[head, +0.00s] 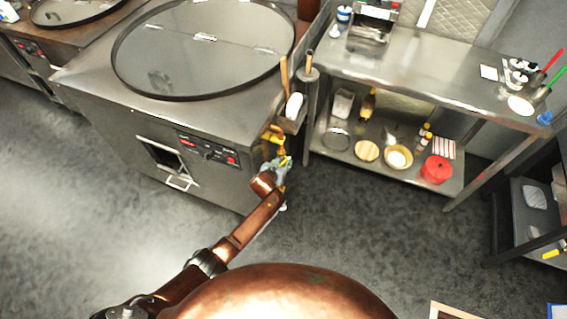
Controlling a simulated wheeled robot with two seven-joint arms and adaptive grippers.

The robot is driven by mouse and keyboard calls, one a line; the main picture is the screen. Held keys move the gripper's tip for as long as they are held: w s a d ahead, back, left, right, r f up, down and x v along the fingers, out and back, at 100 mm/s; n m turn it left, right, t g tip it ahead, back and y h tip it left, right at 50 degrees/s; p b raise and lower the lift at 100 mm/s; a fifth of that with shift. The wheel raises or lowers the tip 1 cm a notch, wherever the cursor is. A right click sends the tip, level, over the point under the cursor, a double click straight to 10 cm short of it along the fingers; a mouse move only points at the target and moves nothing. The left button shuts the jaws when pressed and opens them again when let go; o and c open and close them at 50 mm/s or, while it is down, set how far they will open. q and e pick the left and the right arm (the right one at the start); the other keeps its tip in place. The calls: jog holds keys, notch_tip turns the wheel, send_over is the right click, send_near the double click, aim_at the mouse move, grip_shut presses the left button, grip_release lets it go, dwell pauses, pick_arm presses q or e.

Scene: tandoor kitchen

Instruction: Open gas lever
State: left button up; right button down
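A yellow gas lever (271,138) shows at the right front corner of the large steel tandoor (120,110), low beside its control panel. My copper-coloured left arm reaches up from the bottom of the head view. My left gripper (280,163) is right at the yellow parts, just below the lever. It overlaps them in the picture, and I cannot tell whether it touches them. Its fingers are small and partly hidden, so I cannot tell whether they are open or shut. My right gripper is not in view.
A small holder with wooden-handled tools (285,75) hangs on the tandoor's right side, above the lever. A steel table (430,75) with a loaded lower shelf stands to the right. A dark rack (535,215) is at the far right. The floor (80,200) in front is clear.

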pick_arm(q)
jog(key=shift+s, duration=0.1)
jog(key=v, duration=1.2)
